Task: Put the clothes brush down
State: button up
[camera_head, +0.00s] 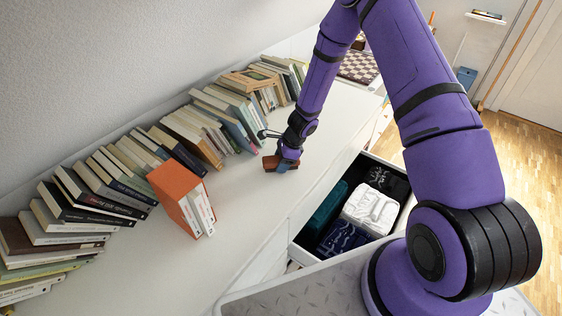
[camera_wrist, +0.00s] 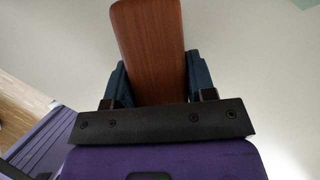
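The clothes brush (camera_wrist: 150,40) has a reddish-brown wooden back, seen large in the wrist view. In the head view the brush (camera_head: 271,163) shows as a small brown block just above or on the white dresser top (camera_head: 240,215); I cannot tell whether it touches. My gripper (camera_head: 287,160) points down over the dresser top. In the wrist view its two dark blue fingers (camera_wrist: 158,78) sit against both sides of the brush. The brush's bristles are hidden.
Books (camera_head: 90,195) lean in a long row along the wall. An orange box file (camera_head: 176,196) stands in front of them. An open drawer (camera_head: 300,256) with folded clothes (camera_head: 371,208) juts out below. A chessboard (camera_head: 357,68) lies at the far end. Dresser top between is clear.

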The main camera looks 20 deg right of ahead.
jog(key=o, duration=0.3)
jog(key=shift+o, duration=0.2)
jog(key=shift+r, duration=0.1)
jog(key=v, duration=1.2)
jog(key=shift+a+r, duration=0.1)
jog(key=shift+r, duration=0.15)
jog(key=s+r+n+t, duration=0.1)
jog(key=s+r+n, duration=0.25)
jog(key=r, duration=0.55)
jog(key=s+a+r+n+h, duration=0.1)
jog(key=s+r+n, duration=0.25)
jog(key=r, duration=0.55)
jog(key=s+r+n+t, duration=0.1)
jog(key=s+r+n, duration=0.25)
jog(key=r, duration=0.55)
jog(key=s+d+r+n+t+h, duration=0.1)
jog(key=s+r+n, duration=0.4)
jog(key=s, duration=0.6)
jog(key=s+d+r+n+t+h, duration=0.1)
jog(key=s+d+r+n+h, duration=0.1)
jog(key=s+r+n, duration=0.2)
jog(key=s+r, duration=0.3)
jog(key=s, duration=0.3)
jog(key=shift+s+d+n+h, duration=0.25)
jog(key=shift+s+n+h, duration=0.05)
jog(key=shift+s+n, duration=0.1)
